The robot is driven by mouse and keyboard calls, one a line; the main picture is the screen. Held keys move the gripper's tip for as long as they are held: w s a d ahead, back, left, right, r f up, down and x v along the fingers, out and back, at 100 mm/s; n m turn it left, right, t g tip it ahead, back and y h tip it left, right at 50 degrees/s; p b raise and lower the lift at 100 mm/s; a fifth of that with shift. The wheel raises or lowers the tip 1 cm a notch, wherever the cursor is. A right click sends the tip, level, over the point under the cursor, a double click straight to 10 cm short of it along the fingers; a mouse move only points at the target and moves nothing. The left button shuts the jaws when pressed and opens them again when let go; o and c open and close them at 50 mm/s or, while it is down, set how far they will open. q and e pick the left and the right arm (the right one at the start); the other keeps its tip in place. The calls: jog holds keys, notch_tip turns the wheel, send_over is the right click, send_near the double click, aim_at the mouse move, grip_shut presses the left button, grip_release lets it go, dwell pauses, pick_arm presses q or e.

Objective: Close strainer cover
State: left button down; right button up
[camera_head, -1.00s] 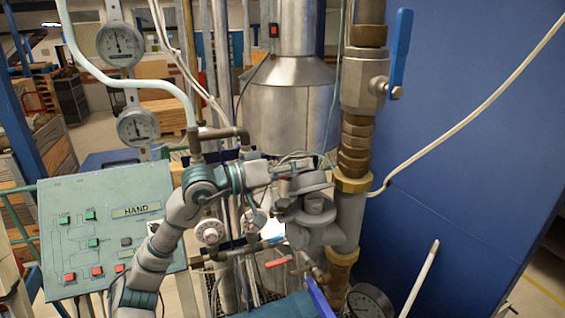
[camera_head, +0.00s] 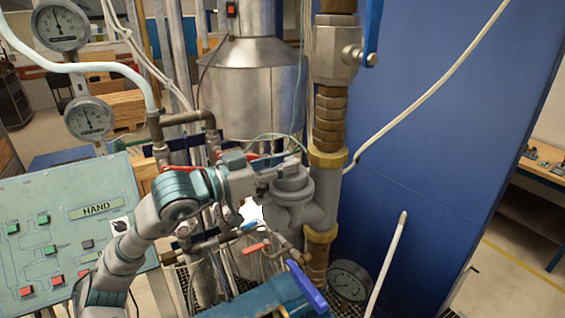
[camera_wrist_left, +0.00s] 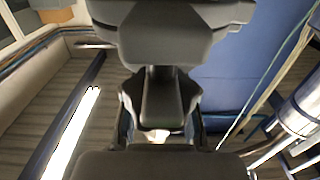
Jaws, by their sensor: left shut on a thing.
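The grey strainer (camera_head: 318,207) sits on the pipe run below the brass fittings in the head view. Its round grey cover (camera_head: 292,182) is at its upper left and looks to lie over the strainer's mouth; whether it is fully seated I cannot tell. My left gripper (camera_head: 272,176) reaches in from the left and is shut at the cover's left edge, touching it. In the left wrist view my dark fingers (camera_wrist_left: 158,132) are close together, and their own bulk hides most of what they hold. My right gripper is not in view.
A blue-handled valve (camera_head: 338,50) stands above the strainer, and a blue lever (camera_head: 307,287) and gauge (camera_head: 349,281) lie below. A red-handled valve (camera_head: 252,250) is below my wrist. A control panel (camera_head: 70,235) is at left, a blue wall (camera_head: 430,140) at right.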

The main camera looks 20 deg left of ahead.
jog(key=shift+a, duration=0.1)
pick_arm(q)
jog(key=c, duration=1)
grip_release()
jog(key=shift+s, duration=0.15)
jog(key=shift+o, duration=0.2)
jog(key=shift+s+a, duration=0.1)
jog(key=shift+a, duration=0.1)
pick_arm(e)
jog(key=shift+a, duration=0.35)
pick_arm(q)
jog(key=shift+a, duration=0.15)
jog(key=v, duration=1.2)
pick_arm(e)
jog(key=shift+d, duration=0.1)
pick_arm(q)
jog(key=shift+f, duration=0.1)
